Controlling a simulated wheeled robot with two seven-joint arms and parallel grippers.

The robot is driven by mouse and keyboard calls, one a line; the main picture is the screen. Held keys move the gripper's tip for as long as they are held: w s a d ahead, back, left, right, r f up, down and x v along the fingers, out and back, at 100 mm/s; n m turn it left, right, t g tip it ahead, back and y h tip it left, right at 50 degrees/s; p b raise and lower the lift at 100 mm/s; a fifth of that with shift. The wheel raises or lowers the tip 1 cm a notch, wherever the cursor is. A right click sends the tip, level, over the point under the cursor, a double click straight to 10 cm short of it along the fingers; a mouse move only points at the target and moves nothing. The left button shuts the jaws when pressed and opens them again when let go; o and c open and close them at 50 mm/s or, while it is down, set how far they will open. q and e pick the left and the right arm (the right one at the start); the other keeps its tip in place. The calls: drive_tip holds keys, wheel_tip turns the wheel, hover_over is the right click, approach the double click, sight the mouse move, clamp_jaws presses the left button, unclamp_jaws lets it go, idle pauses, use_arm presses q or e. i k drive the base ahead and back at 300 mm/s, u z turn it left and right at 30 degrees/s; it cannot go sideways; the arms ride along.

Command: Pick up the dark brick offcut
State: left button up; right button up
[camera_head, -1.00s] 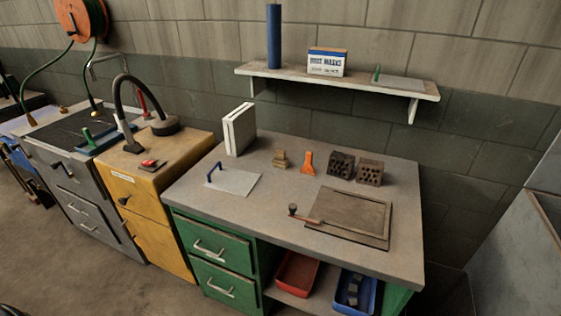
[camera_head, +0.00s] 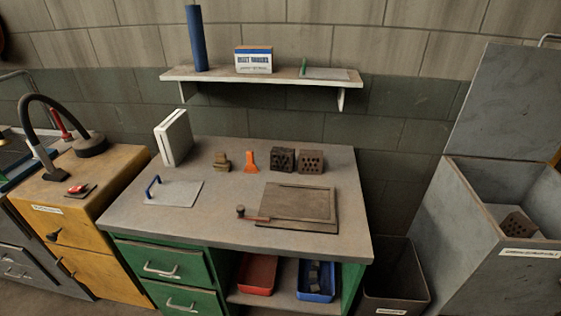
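A dark brick piece with holes (camera_head: 282,159) stands on the grey bench top toward the back. A browner holed brick piece (camera_head: 311,162) stands close beside it on the right. Another holed brick piece (camera_head: 518,225) lies inside the open grey bin at the right. Neither of my grippers is in view.
A shelf (camera_head: 225,76) hangs above. Bins (camera_head: 395,285) stand at right.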

sight(282, 159)
drive_tip(key=u, duration=0.1)
drive_tip(key=k, duration=0.4)
drive_tip(key=z, duration=0.6)
drive_tip(key=i, duration=0.9)
drive_tip(key=z, duration=0.4)
